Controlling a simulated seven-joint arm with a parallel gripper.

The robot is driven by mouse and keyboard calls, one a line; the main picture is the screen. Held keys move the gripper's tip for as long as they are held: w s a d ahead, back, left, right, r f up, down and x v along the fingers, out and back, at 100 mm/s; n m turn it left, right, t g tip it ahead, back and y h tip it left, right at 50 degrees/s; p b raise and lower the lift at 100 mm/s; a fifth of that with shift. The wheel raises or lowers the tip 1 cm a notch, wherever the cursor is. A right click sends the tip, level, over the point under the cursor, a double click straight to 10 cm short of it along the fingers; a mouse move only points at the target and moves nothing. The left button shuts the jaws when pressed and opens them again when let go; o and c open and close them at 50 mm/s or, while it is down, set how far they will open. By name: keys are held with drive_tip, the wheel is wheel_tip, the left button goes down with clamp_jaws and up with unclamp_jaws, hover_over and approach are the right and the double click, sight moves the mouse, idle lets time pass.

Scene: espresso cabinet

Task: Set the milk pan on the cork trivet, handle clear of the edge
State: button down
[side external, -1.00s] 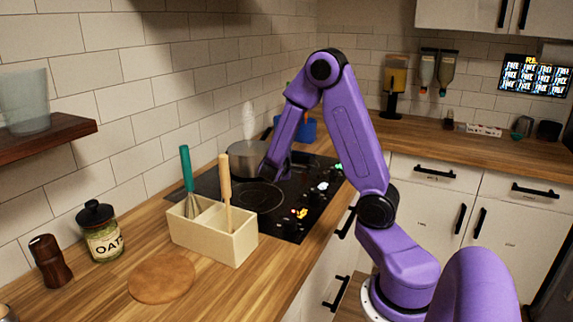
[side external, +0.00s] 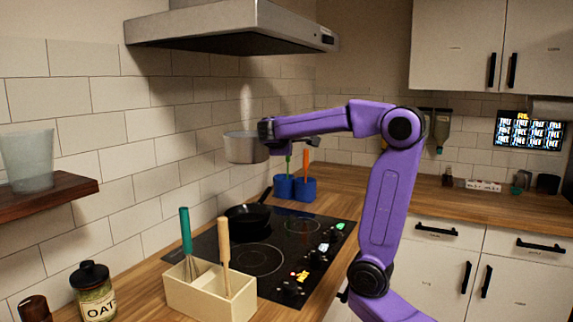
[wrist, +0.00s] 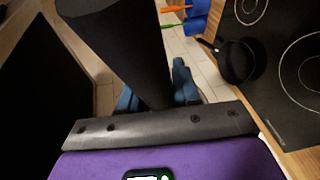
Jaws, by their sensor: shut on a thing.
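The milk pan (side external: 243,148) is a grey metal pan, held roughly level in the air above the hob, near the tiled wall. Faint steam rises over it. My gripper (side external: 267,140) is shut on the pan at its right side, where the handle would join; the arm partly hides the handle. In the wrist view a large dark shape fills the upper left; I cannot tell whether it is the handle or part of my gripper. The pan's bowl is not recognisable there. The cork trivet is in neither current view.
A black frying pan (side external: 246,217) sits on the hob (side external: 290,240), its handle pointing back right. A cream utensil box (side external: 210,292) stands before the hob, the oats jar (side external: 95,292) to its left. Blue utensil cups (side external: 295,187) stand behind. The range hood (side external: 235,25) hangs above.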

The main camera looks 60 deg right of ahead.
drive_tip(key=shift+w+a+r, duration=0.1)
drive_tip(key=shift+r, duration=0.5)
drive_tip(key=shift+w+a+r, duration=0.1)
drive_tip(key=shift+r, duration=0.5)
drive_tip(key=w+a, duration=0.3)
drive_tip(key=a, duration=0.7)
drive_tip(key=w+a, duration=0.2)
drive_tip(key=a, duration=0.8)
drive_tip(key=s+a, duration=0.3)
drive_tip(key=a, duration=0.8)
drive_tip(key=s+a, duration=0.3)
drive_tip(key=a, duration=0.7)
wheel_tip(320, 180, down, 34)
drive_tip(key=shift+f, duration=0.7)
drive_tip(key=c, duration=0.7)
unclamp_jaws()
drive_tip(key=shift+f, duration=0.1)
